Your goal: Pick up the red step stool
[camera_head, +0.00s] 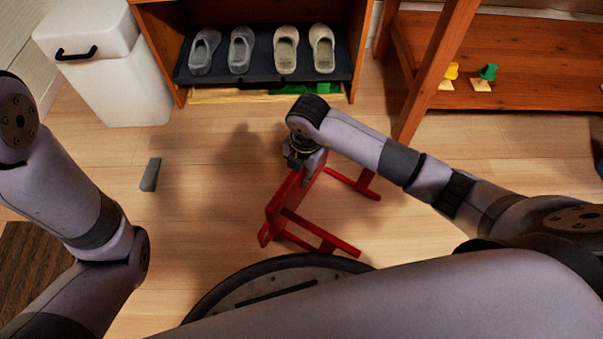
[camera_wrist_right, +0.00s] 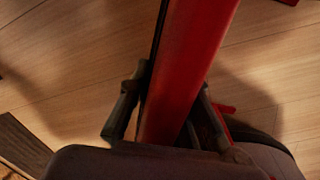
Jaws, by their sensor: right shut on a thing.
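The red step stool (camera_head: 277,205) is in the middle of the head view, tipped on its side, with its legs pointing to the right. My right gripper (camera_head: 305,165) comes down on its upper edge from above. In the right wrist view the red board of the stool (camera_wrist_right: 188,70) runs between the two fingers of the right gripper (camera_wrist_right: 168,110), which are shut on it. Whether the stool touches the floor is hard to tell. My left arm shows at the left of the head view, but its gripper is out of the picture.
A shoe rack (camera_head: 262,75) with grey and beige slippers stands at the back. A white bin (camera_head: 115,85) is at the back left. A wooden shelf (camera_head: 520,88) with small yellow and green toys is at the right. A grey block (camera_head: 151,174) lies on the floor.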

